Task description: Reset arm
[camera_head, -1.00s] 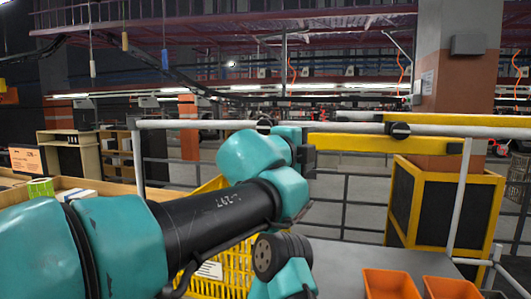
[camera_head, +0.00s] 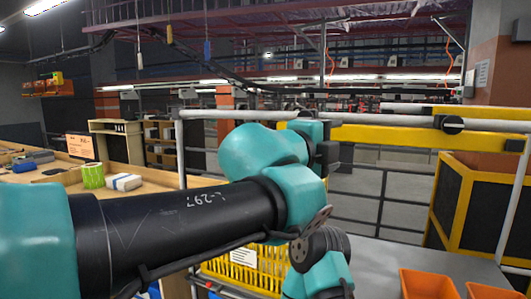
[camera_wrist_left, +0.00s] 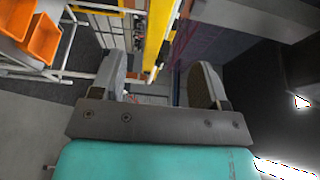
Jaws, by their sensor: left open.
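My left arm comes in from the left of the head view, and its teal and black links cross the middle of the picture. The fingers of my left gripper cannot be made out there. In the left wrist view my left gripper (camera_wrist_left: 160,78) shows two grey fingers set wide apart, with nothing between them. My right gripper is in neither view.
A yellow basket (camera_head: 262,270) stands behind my arm. Orange bins (camera_head: 428,285) sit at lower right, and also show in the left wrist view (camera_wrist_left: 42,40). A wooden bench (camera_head: 50,180) holds boxes at left. A yellow beam (camera_head: 400,138) and railings lie beyond.

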